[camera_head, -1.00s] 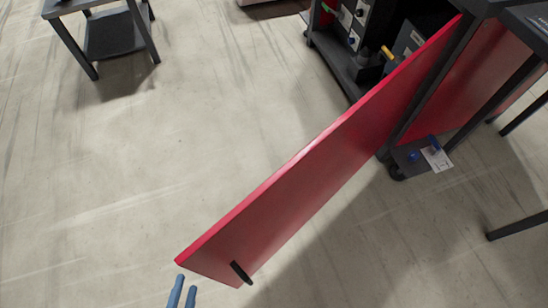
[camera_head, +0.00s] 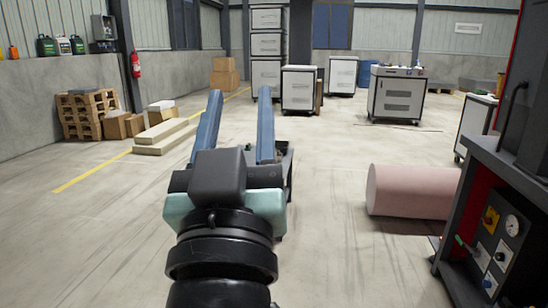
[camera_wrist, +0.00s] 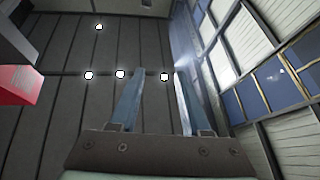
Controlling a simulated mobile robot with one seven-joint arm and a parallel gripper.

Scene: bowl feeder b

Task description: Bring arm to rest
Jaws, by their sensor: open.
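My gripper (camera_head: 238,125) stands up in the middle of the head view, with its two blue fingers spread apart and nothing between them. It points forward and upward over the open floor. In the wrist view my gripper (camera_wrist: 159,85) also shows open and empty, with the ceiling and its lights behind it. No other object is touching the fingers.
A dark machine frame with a gauge panel (camera_head: 497,240) stands close at the right. A pink cylinder (camera_head: 412,191) lies on the floor right of centre. A dark cart (camera_head: 284,165) is partly hidden behind my gripper. Pallets (camera_head: 88,114) and boxes stand at the left.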

